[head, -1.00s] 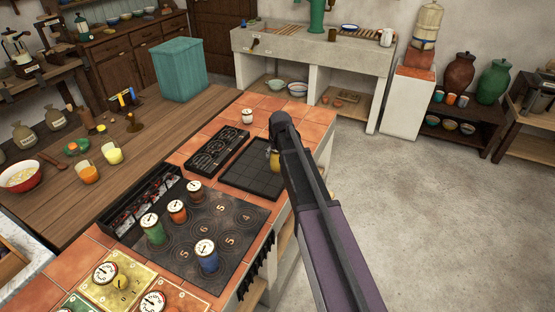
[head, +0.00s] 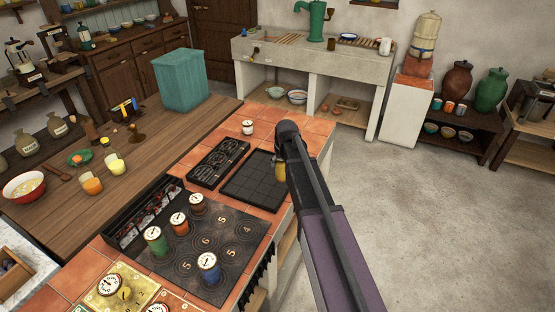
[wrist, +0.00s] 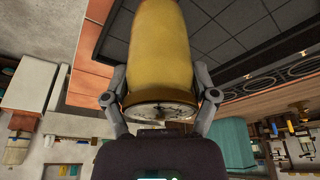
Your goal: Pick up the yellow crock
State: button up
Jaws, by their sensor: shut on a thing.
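The yellow crock (wrist: 160,45) fills the upper middle of the wrist view, its dial-faced lid close to my gripper. My gripper (wrist: 162,90) has a finger on each side of the crock and is shut on it. In the head view the yellow crock (head: 280,172) shows only in part at the left of my arm, beside the black gridded tray (head: 258,176). My arm hides the rest of it, and the fingers are hidden there. The crock appears to hang over or near the tray's right edge; I cannot tell its exact height.
Blue (head: 209,268), green (head: 155,240), orange (head: 179,223) and brown (head: 197,203) crocks stand on the numbered stove top (head: 213,240). A white crock (head: 248,127) stands on the tiles behind the tray. Open floor lies at the right.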

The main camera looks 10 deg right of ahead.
jog(key=s+d+r+p, duration=0.1)
jog(key=s+d, duration=0.5)
jog(key=s, duration=0.5)
jog(key=shift+s+d+r, duration=0.15)
jog(key=shift+s+d, duration=0.05)
jog(key=shift+d, duration=0.05)
